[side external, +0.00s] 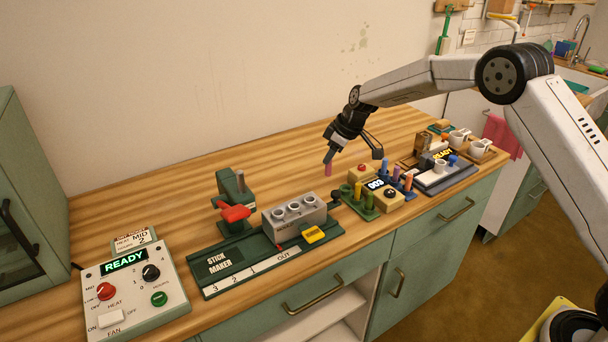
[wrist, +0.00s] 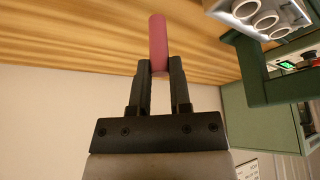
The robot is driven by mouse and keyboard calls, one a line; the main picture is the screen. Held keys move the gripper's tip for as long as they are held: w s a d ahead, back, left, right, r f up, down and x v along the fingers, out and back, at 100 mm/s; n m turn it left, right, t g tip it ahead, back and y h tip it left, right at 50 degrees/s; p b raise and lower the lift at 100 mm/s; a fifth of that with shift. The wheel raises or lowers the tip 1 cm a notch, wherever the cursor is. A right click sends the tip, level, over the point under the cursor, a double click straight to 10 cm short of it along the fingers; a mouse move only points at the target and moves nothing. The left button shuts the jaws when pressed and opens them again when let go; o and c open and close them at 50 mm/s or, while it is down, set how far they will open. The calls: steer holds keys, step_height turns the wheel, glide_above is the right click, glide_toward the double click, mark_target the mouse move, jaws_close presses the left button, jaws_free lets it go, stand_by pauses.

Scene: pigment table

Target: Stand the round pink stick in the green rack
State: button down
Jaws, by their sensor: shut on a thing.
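The round pink stick (side external: 328,169) is held in my gripper (side external: 331,154), above the wooden table. In the wrist view the pink stick (wrist: 158,42) extends beyond the two black fingertips (wrist: 159,73), which are closed on its end. The green rack (side external: 366,205) stands near the table's front edge, to the right of the stick maker and to the lower right of the held stick. A yellow stick (side external: 358,190) and a green stick (side external: 369,199) show upright in it. The rack is not visible in the wrist view.
The stick maker's grey block (side external: 295,217) sits on a green base left of the rack. A blue rack (side external: 400,184) with sticks, a counter box (side external: 387,194) and a yellowish button box (side external: 361,175) crowd the rack. A control panel (side external: 133,291) stands far left. The table's back is clear.

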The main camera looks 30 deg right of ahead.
steer(key=d+f+m, duration=0.1)
steer(key=d+f, duration=0.1)
steer(key=d, duration=0.5)
steer(key=shift+m, duration=0.3)
steer(key=shift+f, duration=2.05)
steer(key=shift+f, duration=1)
stand_by(0.5)
stand_by(0.4)
steer(key=shift+c, duration=2.4)
jaws_free()
steer(key=shift+r, duration=0.15)
